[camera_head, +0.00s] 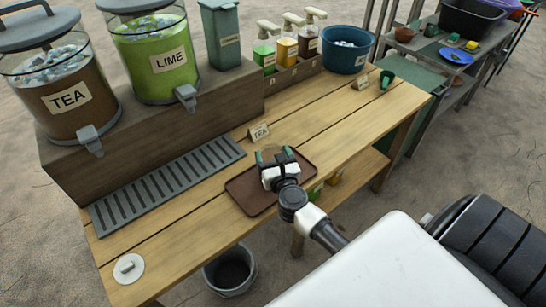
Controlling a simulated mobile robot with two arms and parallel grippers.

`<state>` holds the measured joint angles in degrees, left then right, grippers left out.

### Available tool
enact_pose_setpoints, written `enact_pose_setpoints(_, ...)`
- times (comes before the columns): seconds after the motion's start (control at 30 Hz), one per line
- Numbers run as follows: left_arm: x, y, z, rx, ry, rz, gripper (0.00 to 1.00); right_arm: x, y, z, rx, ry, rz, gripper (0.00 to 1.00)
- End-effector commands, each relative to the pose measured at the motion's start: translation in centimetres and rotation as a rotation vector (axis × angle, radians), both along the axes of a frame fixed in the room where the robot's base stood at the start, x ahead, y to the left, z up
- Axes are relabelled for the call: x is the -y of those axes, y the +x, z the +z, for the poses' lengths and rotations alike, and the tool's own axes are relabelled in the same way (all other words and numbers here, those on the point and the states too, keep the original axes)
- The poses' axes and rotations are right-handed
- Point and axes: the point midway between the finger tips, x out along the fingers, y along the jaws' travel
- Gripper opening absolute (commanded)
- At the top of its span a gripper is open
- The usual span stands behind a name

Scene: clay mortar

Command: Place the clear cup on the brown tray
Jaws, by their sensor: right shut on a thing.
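The brown tray (247,199) lies on the wooden counter, in the middle of the view. My right gripper (274,157) is over the tray's far part, its arm coming in from the lower right. It is shut on the clear cup (270,151), of which only a small brownish-looking part shows between the dark fingers. The gripper hides most of the cup, and I cannot tell whether its base touches the tray. My left gripper is not in view.
A tea dispenser (72,102) and a lime dispenser (155,58) stand on a raised wooden box at the left, behind a grey drip grate (165,184). A small tea sign (258,132) stands behind the tray. The counter's near left is mostly clear. A bucket (231,270) stands below.

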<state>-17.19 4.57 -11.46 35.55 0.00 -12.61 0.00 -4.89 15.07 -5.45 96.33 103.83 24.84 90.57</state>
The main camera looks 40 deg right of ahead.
Motion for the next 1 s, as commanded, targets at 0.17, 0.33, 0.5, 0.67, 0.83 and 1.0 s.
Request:
enact_pose_setpoints(0.17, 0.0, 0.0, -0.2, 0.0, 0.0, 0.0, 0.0, 0.0, 0.0, 0.0, 0.002, -0.001, 0.0, 0.2)
enact_pose_setpoints(0.33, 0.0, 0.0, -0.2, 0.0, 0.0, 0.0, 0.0, 0.0, 0.0, -0.2, 0.0, -0.001, 0.0, 0.88)
enact_pose_setpoints(0.5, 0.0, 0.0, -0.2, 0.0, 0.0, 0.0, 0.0, 0.0, 0.0, -0.2, 0.0, -0.001, 0.0, 0.98)
enact_pose_setpoints(0.67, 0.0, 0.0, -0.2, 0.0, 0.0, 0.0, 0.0, 0.0, 0.0, -0.1, 0.0, -0.001, 0.0, 0.98)
enact_pose_setpoints(0.83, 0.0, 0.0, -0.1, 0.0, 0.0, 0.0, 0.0, -0.4, -1.1, -0.1, -0.003, 0.001, 0.001, 0.98)
enact_pose_setpoints(1.0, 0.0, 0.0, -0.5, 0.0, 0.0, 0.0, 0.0, -1.4, -4.4, -0.3, -0.004, 0.001, 0.0, 0.98)
